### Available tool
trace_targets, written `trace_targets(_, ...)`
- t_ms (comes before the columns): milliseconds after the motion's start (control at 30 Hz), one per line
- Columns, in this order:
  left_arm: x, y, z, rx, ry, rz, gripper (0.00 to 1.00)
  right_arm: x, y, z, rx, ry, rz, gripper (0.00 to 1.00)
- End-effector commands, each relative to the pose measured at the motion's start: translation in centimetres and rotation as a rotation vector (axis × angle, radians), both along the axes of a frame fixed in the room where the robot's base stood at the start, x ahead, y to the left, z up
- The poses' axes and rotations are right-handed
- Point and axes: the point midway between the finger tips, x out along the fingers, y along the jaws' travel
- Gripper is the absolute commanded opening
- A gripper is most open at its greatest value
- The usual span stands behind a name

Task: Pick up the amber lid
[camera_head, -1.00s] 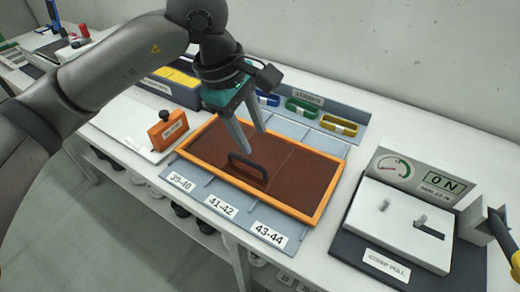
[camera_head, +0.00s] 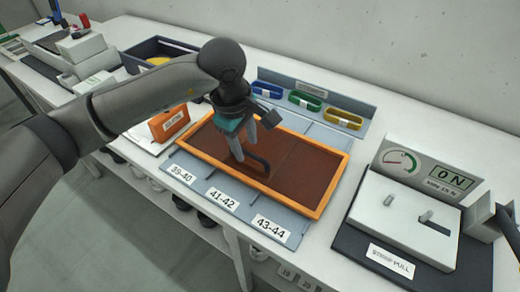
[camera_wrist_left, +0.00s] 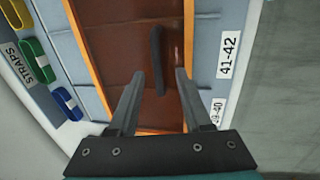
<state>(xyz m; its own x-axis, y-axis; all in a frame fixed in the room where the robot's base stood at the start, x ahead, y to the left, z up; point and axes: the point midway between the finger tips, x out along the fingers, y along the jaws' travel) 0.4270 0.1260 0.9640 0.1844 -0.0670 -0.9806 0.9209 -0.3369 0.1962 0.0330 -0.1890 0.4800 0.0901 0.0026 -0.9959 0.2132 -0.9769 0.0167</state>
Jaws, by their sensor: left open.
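The amber lid (camera_head: 305,171) is a flat brown see-through panel with an orange rim and a dark bar handle (camera_head: 257,161). It lies on the grey-blue sectioned tray. My left gripper (camera_head: 238,157) is open just above the lid, close to the handle. In the left wrist view the gripper (camera_wrist_left: 158,85) has its two fingers apart, with the handle (camera_wrist_left: 157,60) showing between and beyond them. The lid (camera_wrist_left: 108,28) fills the middle of that view. I cannot tell whether a finger touches the handle. My right gripper is not clearly seen; only a dark part shows at the right edge.
Blue, green and yellow straps (camera_head: 306,101) sit in a rack behind the lid. Size labels (camera_head: 225,199) line the tray's front. A machine with a gauge (camera_head: 404,229) stands to the right. An orange block (camera_head: 170,124) is left of the lid.

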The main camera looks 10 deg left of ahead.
Motion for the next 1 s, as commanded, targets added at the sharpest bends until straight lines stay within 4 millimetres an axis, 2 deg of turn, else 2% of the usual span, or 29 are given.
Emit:
trace_targets(33,0.3,-0.2,-1.0,0.0,0.004,0.001,0.49,0.0,0.0,-0.2,0.0,0.0,0.0,1.0)
trace_targets(200,0.8,-0.4,-3.2,-0.001,0.003,0.0,0.49,0.0,0.0,-0.5,0.001,0.0,0.0,1.0)
trace_targets(500,1.0,-0.5,-3.6,0.001,0.001,-0.001,0.49,0.0,0.1,-0.5,0.001,0.0,0.001,1.0)
trace_targets(933,1.0,-0.5,-3.6,0.001,0.001,-0.001,0.02,0.1,0.1,-0.5,0.001,-0.001,0.0,1.0)
trace_targets(1000,1.0,-0.5,-3.6,0.0,0.001,0.0,0.0,0.1,0.1,-0.5,0.001,-0.001,0.0,1.0)
